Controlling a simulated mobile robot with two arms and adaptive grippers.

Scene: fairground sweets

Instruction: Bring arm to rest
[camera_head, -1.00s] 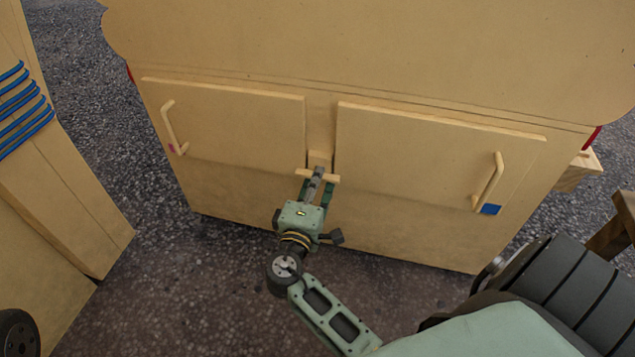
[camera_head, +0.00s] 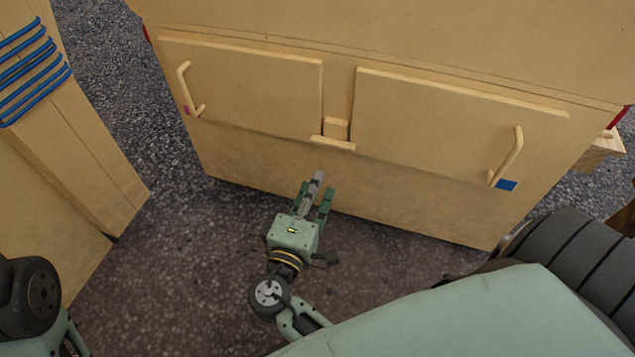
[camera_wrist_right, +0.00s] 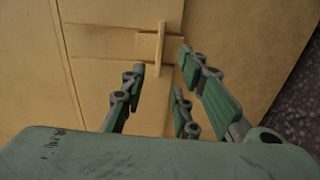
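My right gripper (camera_head: 315,188) is in the middle of the head view, in front of the wooden cabinet front and apart from it. In the right wrist view its green fingers (camera_wrist_right: 160,62) are spread with nothing between them. The small wooden latch bar (camera_head: 332,143) between the two cabinet doors lies ahead of the fingertips, clear of them; it also shows in the right wrist view (camera_wrist_right: 160,48). My left gripper is out of view; only a part of my left arm shows at the bottom left.
The left door (camera_head: 245,90) and right door (camera_head: 440,120) look shut, each with a wooden handle. A wooden panel with blue bars (camera_head: 35,75) stands at the left. A wooden ledge (camera_head: 600,153) juts out at the right. Open dark floor (camera_head: 190,260) lies around my right gripper.

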